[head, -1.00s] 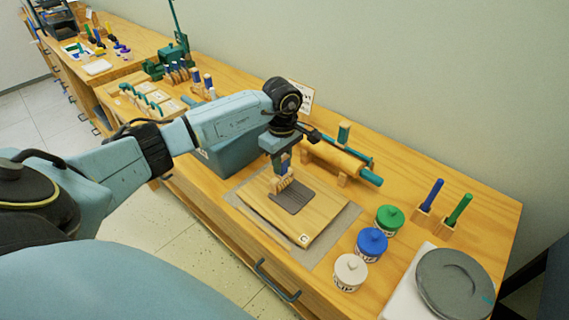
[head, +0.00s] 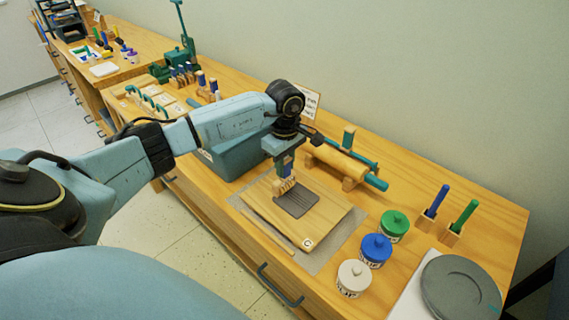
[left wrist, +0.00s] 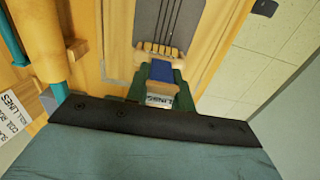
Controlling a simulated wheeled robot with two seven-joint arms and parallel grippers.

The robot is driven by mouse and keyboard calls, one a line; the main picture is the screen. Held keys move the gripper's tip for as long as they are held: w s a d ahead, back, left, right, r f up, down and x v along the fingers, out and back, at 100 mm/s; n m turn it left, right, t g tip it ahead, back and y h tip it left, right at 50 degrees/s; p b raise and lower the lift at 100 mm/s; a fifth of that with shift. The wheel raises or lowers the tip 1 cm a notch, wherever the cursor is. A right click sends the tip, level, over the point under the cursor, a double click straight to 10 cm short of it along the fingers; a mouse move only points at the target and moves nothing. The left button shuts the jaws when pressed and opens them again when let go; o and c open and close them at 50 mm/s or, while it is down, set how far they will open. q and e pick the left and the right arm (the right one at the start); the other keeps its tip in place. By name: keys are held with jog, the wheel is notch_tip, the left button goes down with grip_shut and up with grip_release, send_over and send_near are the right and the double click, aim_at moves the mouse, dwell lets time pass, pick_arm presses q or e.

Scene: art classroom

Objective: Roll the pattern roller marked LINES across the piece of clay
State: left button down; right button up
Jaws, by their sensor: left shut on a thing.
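The clay (head: 298,204) is a thin dark grey slab on a wooden board (head: 262,215). Parallel grooves show on it in the head view, and the grooved clay (left wrist: 162,22) also shows in the left wrist view. My left gripper (head: 285,172) is shut on the roller's blue handle (left wrist: 163,72), which carries a label reading LINES. My right gripper is out of view.
A big rolling pin (head: 340,162) lies on a stand behind the board. Green (head: 395,222), blue (head: 375,246) and white (head: 354,274) slip jars stand to the right, near a grey wheel disc (head: 455,290). A teal box (head: 238,158) is left of the board.

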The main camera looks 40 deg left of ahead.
pick_arm(q)
jog(key=shift+r+p, duration=2.45)
jog(key=shift+r, duration=1.45)
